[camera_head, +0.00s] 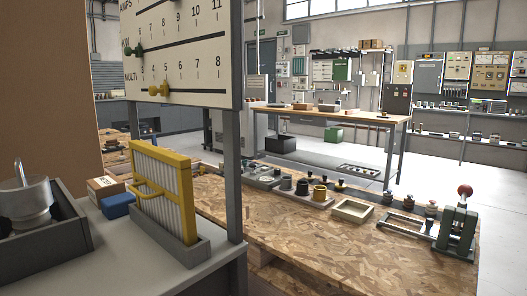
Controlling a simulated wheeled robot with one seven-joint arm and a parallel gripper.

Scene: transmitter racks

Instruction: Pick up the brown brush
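I cannot make out a brown brush for certain in the head view. Small items on the wooden workbench (300,225) and the far table (350,114) are too small to identify. My gripper is not in view.
A grey counter (135,262) at near left holds a yellow-framed filter (165,190), a blue block (118,205), a small carton (101,188) and a grey tray (45,243) with a metal pot (26,204). A post (233,165) and dial panel (180,50) block part of the view. Floor at right is clear.

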